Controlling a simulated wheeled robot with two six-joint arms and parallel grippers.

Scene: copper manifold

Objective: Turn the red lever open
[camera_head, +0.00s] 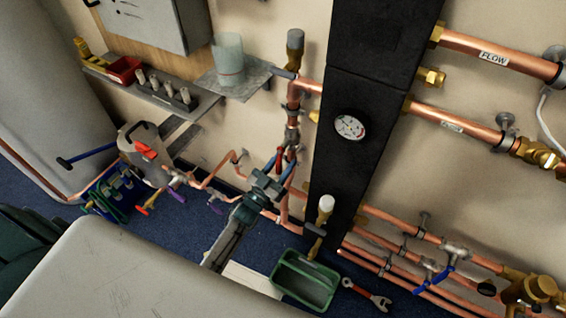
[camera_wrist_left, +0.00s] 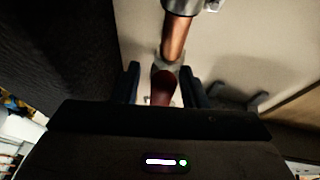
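The red lever (camera_head: 279,158) shows as a small red piece beside the vertical copper pipe, left of the black column. My left gripper (camera_head: 281,166) is at it, with its fingers pointing up toward the pipe and partly covering it. In the left wrist view, a dark red piece (camera_wrist_left: 163,88), apparently this lever, lies between the two fingers of my left gripper (camera_wrist_left: 160,78). The fingers are apart, with a narrow gap visible beside the red piece. Its lower end is hidden behind the gripper body. My right gripper is not in view.
The black column (camera_head: 345,165) with a round gauge (camera_head: 349,126) stands just right of the gripper. A shelf (camera_head: 240,84) holds a clear cylinder (camera_head: 229,60). A green crate (camera_head: 304,284) and a wrench (camera_head: 367,294) lie below. Copper pipes run both sides.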

